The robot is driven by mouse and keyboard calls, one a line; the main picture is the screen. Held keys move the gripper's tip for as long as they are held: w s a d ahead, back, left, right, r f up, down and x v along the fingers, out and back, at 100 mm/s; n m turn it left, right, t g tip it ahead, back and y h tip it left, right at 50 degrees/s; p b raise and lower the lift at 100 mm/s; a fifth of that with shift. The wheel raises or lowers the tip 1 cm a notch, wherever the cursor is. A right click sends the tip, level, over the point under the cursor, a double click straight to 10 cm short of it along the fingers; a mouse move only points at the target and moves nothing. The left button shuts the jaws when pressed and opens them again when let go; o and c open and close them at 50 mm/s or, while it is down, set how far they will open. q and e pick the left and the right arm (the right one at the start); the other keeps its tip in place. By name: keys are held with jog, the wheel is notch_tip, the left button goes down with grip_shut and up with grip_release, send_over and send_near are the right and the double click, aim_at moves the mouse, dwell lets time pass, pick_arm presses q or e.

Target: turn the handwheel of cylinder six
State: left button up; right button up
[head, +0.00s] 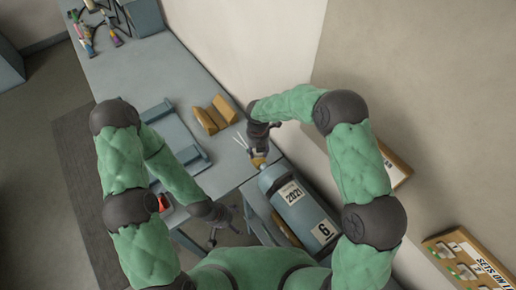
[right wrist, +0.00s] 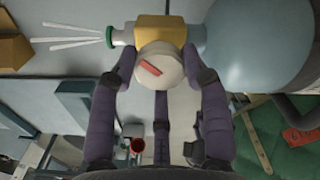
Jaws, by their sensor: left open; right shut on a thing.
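Cylinder six (head: 295,205) is a grey-blue cylinder with labels reading 2021 and 6, lying at the right end of the bench. Its rounded shoulder shows in the right wrist view (right wrist: 255,40). Its brass valve (right wrist: 160,30) has a pale round handwheel (right wrist: 160,72) with a red mark. My right gripper (head: 259,152) is at the valve end, its fingers (right wrist: 160,75) closed around the handwheel from both sides. In the head view the handwheel is mostly hidden by that gripper. My left gripper (head: 222,232) is open and empty, low beside the cylinder.
White strips (right wrist: 75,35) fan out from the valve's green-ringed outlet. A yellow-brown block (head: 213,115) and a blue-grey cradle (head: 180,135) stand on the bench (head: 135,70). A board with tags (head: 465,260) is at the right.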

jog(key=n+p, duration=0.1)
jog(key=n, duration=0.3)
jog(key=shift+r+n+p, duration=0.1)
jog(key=shift+n+p, duration=0.2)
jog(key=shift+p, duration=0.05)
jog(key=shift+n+p, duration=0.55)
jog(key=shift+n, duration=1.35)
jog(key=o, duration=1.2)
jog(key=shift+c, duration=0.2)
notch_tip(320, 180, up, 12)
